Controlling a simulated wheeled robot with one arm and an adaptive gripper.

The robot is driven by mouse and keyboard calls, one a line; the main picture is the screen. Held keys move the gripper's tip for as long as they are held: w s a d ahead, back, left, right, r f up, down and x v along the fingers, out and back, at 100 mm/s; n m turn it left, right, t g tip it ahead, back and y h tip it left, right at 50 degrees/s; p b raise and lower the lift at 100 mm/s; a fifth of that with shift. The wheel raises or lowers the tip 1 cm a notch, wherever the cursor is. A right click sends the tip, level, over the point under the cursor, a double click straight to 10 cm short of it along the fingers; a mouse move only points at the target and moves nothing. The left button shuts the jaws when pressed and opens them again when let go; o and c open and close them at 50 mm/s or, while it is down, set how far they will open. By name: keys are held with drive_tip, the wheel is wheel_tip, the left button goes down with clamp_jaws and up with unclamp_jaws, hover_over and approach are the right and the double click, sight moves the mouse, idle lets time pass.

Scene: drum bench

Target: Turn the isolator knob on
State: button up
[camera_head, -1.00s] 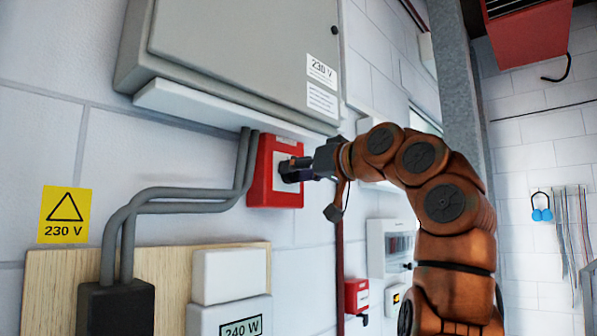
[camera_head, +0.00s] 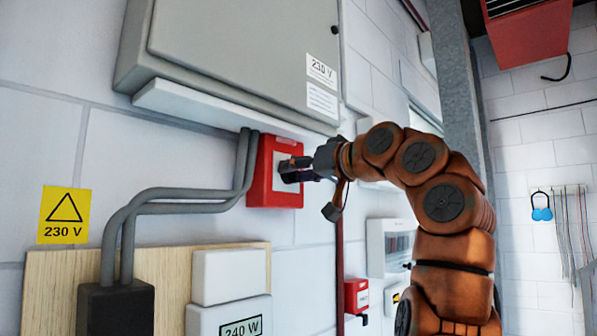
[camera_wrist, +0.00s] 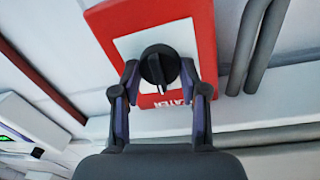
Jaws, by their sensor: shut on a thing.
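The isolator is a red box (camera_head: 262,190) with a white face plate, fixed to the wall under the grey cabinet. Its black round knob (camera_wrist: 157,67) shows in the wrist view, with a raised bar pointing down and slightly right in that picture. My gripper (camera_head: 300,168) reaches the knob from the right in the head view. In the wrist view its two fingers (camera_wrist: 159,76) are on either side of the knob, shut on it. Lettering on the plate is partly hidden behind the knob and finger. In the head view the fingers mostly cover the knob.
The grey cabinet (camera_head: 235,50) and its pale ledge (camera_head: 225,105) hang just above the red box. A smaller red box (camera_head: 356,294) sits lower on the wall. A grey column (camera_head: 462,80) stands behind my arm.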

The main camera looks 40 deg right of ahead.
drive_tip(key=shift+m, duration=0.3)
idle(0.5)
drive_tip(key=shift+s+r, duration=0.1)
drive_tip(key=shift+r, duration=0.15)
idle(0.4)
drive_tip(key=shift+f, duration=0.15)
drive_tip(key=shift+f+m, duration=0.1)
drive_tip(key=shift+m, duration=0.2)
idle(0.4)
